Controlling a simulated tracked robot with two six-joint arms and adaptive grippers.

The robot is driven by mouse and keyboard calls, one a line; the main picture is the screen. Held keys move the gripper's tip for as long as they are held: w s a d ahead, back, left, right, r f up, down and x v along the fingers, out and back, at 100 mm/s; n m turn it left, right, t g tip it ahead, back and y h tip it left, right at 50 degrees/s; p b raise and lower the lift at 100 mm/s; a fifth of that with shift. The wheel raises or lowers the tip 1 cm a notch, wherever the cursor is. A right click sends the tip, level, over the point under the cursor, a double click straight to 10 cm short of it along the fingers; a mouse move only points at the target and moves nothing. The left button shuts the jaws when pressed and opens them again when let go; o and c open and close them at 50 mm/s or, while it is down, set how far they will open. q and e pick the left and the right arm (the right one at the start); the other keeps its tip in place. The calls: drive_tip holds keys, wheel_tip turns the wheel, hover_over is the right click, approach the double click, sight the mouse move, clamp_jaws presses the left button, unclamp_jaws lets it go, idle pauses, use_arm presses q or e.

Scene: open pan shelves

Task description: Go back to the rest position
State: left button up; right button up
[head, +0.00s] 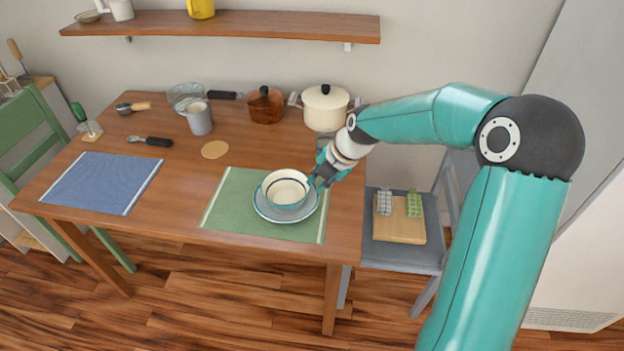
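My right gripper (317,179) is at the right side of a cream bowl (285,188) with a dark rim, low over the table's right end. Its fingertips are at or very near the bowl's rim; I cannot tell whether they touch it or how far apart they are. The bowl sits upright on a pale plate with a blue edge (287,216), on the green placemat (222,212). My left gripper is not in view.
The table (185,210) also bears a blue placemat (102,182), a grey mug (199,118), a brown pot (265,105) and a cream pot (325,107). A wall shelf (230,24) hangs above. A grey chair (385,253) with a board (399,222) stands at the right.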

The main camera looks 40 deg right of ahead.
drive_tip(key=a+f+g, duration=0.1)
drive_tip(key=a+f, duration=0.2)
drive_tip(key=s+a+f+n+g+y, duration=0.1)
drive_tip(key=a+f, duration=0.2)
drive_tip(key=a, duration=0.1)
drive_tip(key=a+f+g+p, duration=0.1)
drive_tip(key=a+f, duration=0.2)
drive_tip(key=shift+s+a+f+n+y, duration=0.2)
drive_tip(key=shift+s+f+n+y, duration=0.1)
drive_tip(key=shift+s+n+y, duration=0.1)
drive_tip(key=s+a+f+m+g+p, duration=0.1)
drive_tip(key=s+a+f+m, duration=1.4)
drive_tip(key=m, duration=1)
drive_tip(key=shift+s+a+f+y, duration=0.4)
drive_tip(key=shift+a+f, duration=0.05)
drive_tip(key=shift+a, duration=0.25)
